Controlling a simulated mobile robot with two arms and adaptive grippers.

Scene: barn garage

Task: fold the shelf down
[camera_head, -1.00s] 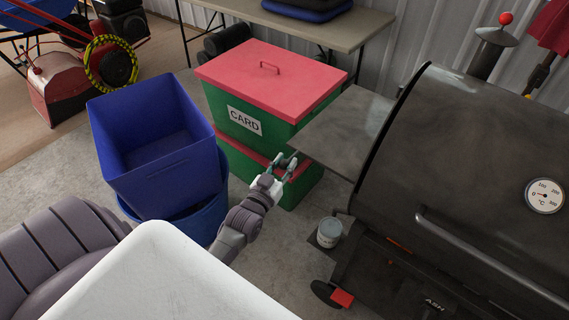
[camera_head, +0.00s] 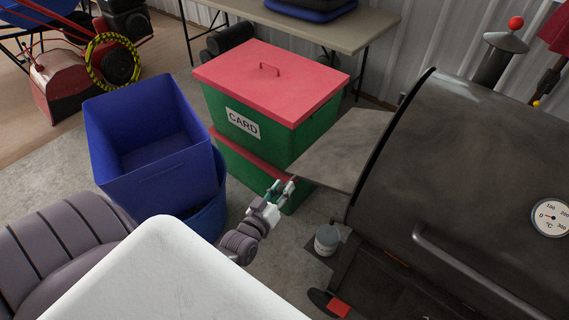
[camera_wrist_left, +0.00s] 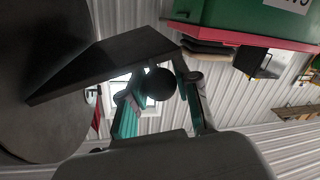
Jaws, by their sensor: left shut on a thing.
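The shelf (camera_head: 340,148) is a flat dark grey plate on the left side of the black barrel grill (camera_head: 455,150). Its outer edge slopes down away from the grill. My left gripper (camera_head: 281,188) is at the shelf's outer near corner. In the left wrist view the shelf (camera_wrist_left: 100,68) shows as a tilted dark slab, and a dark round knob (camera_wrist_left: 159,84) sits between the fingers of my left gripper, shut on it. How the knob joins the shelf is hidden. My right gripper is not in view.
Stacked green boxes with red lids (camera_head: 270,80) stand close behind my left gripper. Blue bins (camera_head: 150,140) stand to the left. A small grey can (camera_head: 327,240) is below the shelf by the grill. A table (camera_head: 340,28) stands at the back.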

